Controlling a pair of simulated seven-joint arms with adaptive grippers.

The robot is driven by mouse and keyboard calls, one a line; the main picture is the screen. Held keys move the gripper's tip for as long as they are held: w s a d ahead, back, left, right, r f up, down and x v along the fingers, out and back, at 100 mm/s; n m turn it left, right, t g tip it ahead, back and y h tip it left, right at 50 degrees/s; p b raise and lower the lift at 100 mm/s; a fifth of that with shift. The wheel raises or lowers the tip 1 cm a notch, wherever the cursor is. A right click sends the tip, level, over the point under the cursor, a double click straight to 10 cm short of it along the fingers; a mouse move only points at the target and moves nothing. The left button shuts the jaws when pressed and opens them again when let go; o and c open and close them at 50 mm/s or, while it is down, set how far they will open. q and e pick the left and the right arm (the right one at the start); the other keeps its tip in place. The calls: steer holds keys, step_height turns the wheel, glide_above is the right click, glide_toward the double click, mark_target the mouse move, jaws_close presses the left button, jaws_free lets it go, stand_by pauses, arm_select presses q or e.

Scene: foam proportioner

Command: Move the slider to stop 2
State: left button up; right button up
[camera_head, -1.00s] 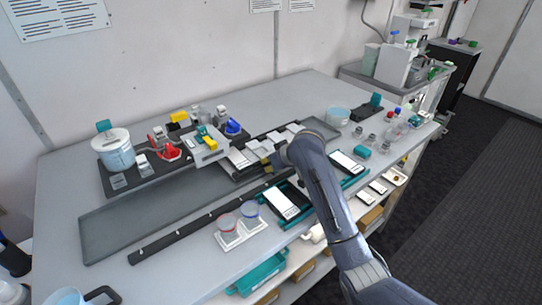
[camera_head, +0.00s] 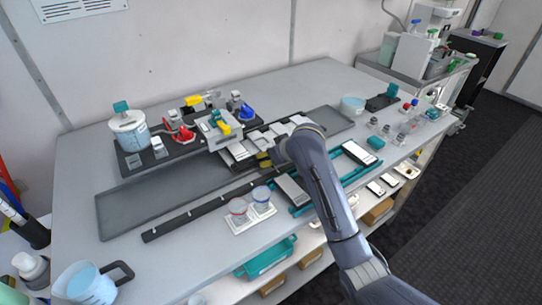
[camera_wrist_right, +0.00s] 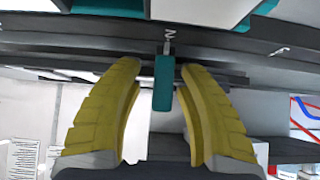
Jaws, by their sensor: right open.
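In the right wrist view, a teal slider tab (camera_wrist_right: 163,85) stands on a dark rail (camera_wrist_right: 225,45). A white mark that looks like a sideways 2 (camera_wrist_right: 169,34) lies just above the tab, in line with it. The yellow fingers of my right gripper (camera_wrist_right: 160,100) are open, one on each side of the tab, with gaps on both sides. In the head view my right gripper (camera_head: 269,160) is mostly hidden by its own arm at the rail's far end; the rail (camera_head: 200,211) runs toward the lower left. My left gripper is not in view.
A grey tray (camera_head: 125,208) lies behind the rail. A beaker (camera_head: 90,285) stands at the lower left. A lidded pot (camera_head: 129,130) and other apparatus stand at the back.

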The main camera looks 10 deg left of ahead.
steer(key=shift+s+d+r, duration=0.1)
steer(key=shift+s+r, duration=0.1)
steer(key=shift+r, duration=0.15)
steer(key=v, duration=1.1)
steer(key=shift+d, duration=0.15)
